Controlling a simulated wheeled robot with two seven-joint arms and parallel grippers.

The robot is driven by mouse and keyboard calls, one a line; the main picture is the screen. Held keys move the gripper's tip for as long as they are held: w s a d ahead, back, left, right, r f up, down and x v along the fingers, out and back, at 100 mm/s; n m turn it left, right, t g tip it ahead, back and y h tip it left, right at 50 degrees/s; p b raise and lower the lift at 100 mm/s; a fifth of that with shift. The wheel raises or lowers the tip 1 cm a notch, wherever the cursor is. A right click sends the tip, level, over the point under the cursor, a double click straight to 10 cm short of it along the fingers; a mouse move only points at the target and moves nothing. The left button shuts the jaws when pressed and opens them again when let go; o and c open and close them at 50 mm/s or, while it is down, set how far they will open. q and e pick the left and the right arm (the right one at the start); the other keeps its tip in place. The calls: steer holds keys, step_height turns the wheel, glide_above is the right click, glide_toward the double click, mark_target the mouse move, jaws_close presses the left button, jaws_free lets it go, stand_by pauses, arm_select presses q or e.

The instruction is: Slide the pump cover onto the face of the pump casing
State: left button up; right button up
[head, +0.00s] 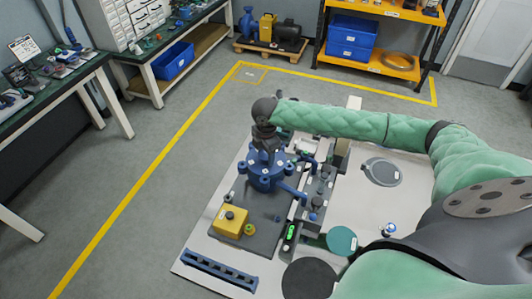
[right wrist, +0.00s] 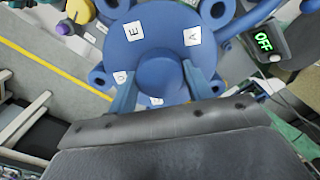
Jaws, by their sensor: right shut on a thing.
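A blue round pump cover (right wrist: 158,45) with small white letter tags, two reading E and A, fills the middle of the right wrist view. My right gripper (right wrist: 162,84) is shut on it, one finger on each side. In the head view my right gripper (head: 266,148) points down over the blue pump assembly (head: 268,180), which has lugs around its rim. Blue lugs (right wrist: 218,9) show around the cover in the wrist view. The casing face is mostly hidden, and I cannot tell whether the cover touches it. My left gripper is not in view.
A yellow box (head: 230,220) stands on the dark plate in front of the pump. A blue slotted rail (head: 219,270) lies at the table's front left. A grey disc (head: 381,171) lies on the right.

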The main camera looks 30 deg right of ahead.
stand_by(0.7)
steer(key=o, duration=1.5)
step_height(320, 180, up, 6)
steer(key=p, duration=0.5)
steer(key=shift+r+p, duration=0.25)
steer(key=shift+p, duration=0.15)
steer(key=shift+r, duration=1.2)
